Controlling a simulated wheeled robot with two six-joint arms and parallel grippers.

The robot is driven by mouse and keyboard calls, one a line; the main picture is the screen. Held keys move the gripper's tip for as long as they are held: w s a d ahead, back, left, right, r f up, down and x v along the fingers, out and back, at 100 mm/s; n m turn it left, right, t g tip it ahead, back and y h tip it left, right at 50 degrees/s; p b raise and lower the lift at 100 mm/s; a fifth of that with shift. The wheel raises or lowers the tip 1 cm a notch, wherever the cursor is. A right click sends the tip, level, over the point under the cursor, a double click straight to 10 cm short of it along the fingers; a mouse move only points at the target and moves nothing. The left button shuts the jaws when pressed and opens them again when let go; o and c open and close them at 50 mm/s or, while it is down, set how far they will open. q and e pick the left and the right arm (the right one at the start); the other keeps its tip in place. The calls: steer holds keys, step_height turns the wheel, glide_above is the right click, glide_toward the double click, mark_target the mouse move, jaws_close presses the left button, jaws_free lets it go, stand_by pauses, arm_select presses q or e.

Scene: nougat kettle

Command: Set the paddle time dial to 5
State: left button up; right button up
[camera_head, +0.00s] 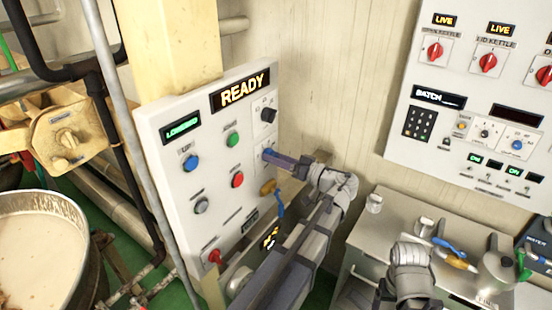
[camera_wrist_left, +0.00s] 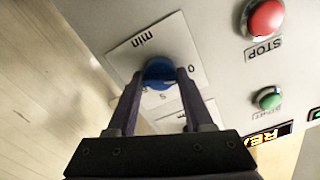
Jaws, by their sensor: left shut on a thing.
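The paddle time dial is a blue round knob (camera_wrist_left: 158,72) on a white label in the left wrist view. The label shows "min", a 0 and a 5, with some marks hidden by the fingers. I cannot read where the dial points. In the head view the dial (camera_head: 268,154) sits on the panel under "READY". My left gripper (camera_head: 277,159) is shut on the dial, one finger on each side, as the left wrist view also shows (camera_wrist_left: 159,76). A grey link of my right arm shows at the lower right; its fingers are not visible.
A black knob (camera_head: 268,115) sits just above the dial. The red STOP button (camera_head: 237,180) and green START button (camera_head: 232,140) are left of it. A yellow-and-blue part (camera_head: 273,193) is below. A second panel (camera_head: 400,75) hangs at right; a kettle (camera_head: 42,250) stands at left.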

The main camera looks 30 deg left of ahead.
arm_select(q)
jaws_close()
steer(key=shift+m, duration=8.9)
steer(key=o, duration=0.6)
jaws_free()
